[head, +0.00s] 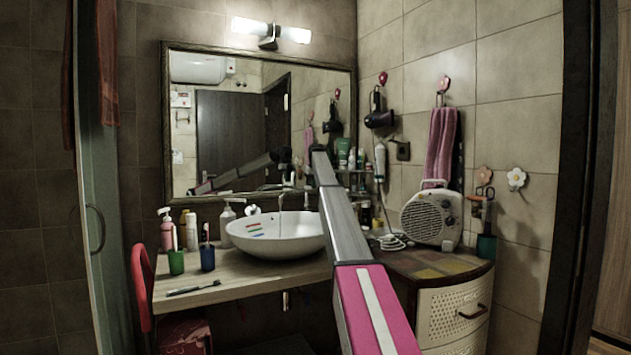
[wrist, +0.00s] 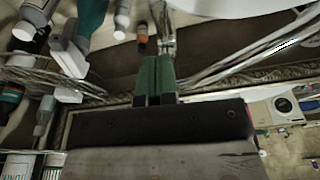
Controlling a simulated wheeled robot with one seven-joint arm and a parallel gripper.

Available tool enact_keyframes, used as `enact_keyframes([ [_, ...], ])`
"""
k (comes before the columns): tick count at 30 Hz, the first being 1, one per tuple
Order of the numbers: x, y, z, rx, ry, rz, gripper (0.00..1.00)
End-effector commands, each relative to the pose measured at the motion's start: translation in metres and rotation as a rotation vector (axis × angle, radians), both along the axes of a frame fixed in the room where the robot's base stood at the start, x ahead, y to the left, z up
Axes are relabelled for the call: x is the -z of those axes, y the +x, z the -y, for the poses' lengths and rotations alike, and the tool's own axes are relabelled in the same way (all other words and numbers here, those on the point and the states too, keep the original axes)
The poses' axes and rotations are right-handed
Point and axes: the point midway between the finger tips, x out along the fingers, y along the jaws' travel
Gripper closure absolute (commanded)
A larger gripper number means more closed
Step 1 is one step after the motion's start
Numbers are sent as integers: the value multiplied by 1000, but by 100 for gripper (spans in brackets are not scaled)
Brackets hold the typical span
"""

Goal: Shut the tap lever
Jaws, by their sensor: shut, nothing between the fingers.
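The chrome tap (head: 296,189) stands behind the white basin (head: 270,240), its spout reaching left over the bowl. A thin pale streak below the spout looks like running water. My arm covers the right side of the tap in the head view, so the lever's position cannot be told there. In the wrist view a chrome part of the tap (wrist: 166,38) lies just beyond the fingertips. My gripper (wrist: 155,62) is shut and empty, its two green-grey fingers together, close to that chrome part; whether they touch is unclear. In the head view the gripper is hidden behind my arm.
Bottles (head: 167,228) and cups (head: 207,257) stand left of the basin on the wooden counter (head: 215,292). A mirror (head: 225,120) is behind. A white fan heater (head: 431,219) stands on the right cabinet. In the wrist view several bottles (wrist: 122,18) crowd the upper left.

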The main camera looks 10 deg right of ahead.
Motion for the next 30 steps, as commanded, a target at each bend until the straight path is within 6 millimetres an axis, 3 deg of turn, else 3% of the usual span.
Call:
enact_keyframes([
  [3, 24, 4, -1, 0, 0, -1, 100],
  [12, 68, 1, 0, 0, -1, 0, 100],
  [30, 82, -3, 0, 1, -1, 0, 100],
])
